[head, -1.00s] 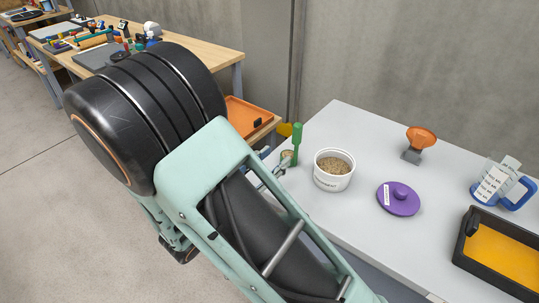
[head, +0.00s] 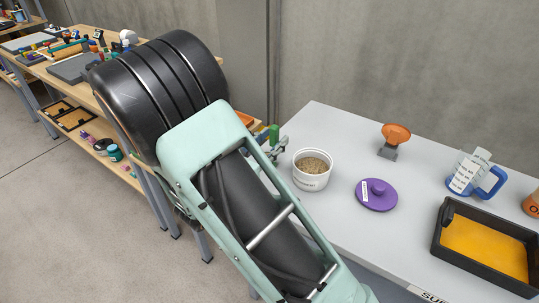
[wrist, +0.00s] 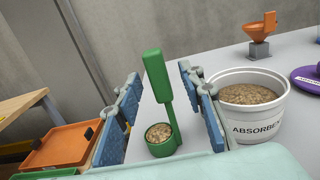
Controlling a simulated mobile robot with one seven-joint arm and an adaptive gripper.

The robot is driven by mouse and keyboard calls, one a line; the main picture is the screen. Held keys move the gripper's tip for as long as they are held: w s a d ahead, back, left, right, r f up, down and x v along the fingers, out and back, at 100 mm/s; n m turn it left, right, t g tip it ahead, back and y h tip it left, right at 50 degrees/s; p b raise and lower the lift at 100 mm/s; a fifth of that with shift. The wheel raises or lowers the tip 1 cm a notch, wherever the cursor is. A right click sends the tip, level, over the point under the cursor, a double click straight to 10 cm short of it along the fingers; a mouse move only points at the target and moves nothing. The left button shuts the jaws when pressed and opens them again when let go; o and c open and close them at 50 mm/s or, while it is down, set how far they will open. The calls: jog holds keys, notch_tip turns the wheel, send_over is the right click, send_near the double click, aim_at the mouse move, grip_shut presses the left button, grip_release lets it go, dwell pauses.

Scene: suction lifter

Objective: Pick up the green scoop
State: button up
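The green scoop (wrist: 155,80) stands upright on the pale table, handle up, its cup (wrist: 162,140) holding brown granules. Its handle top shows in the head view (head: 274,132), with the lower part hidden behind my gripper. My gripper (wrist: 165,115) is open, one blue-padded finger on each side of the scoop, with gaps visible on both sides. In the head view my gripper (head: 272,150) is mostly hidden by my arm. The white absorbent tub (head: 312,169), full of granules, stands just right of the scoop and close to my right finger in the wrist view (wrist: 250,125).
A purple lid (head: 377,196), an orange funnel on a grey block (head: 396,134), a blue-handled measuring jug (head: 465,176) and a black tray with a yellow base (head: 443,231) stand farther right. An orange tray (wrist: 60,150) lies on the wooden bench at left.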

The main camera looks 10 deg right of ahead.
jog(key=shift+x, duration=0.8)
jog(key=shift+c, duration=0.4)
grip_shut()
jog(key=shift+r, duration=0.15)
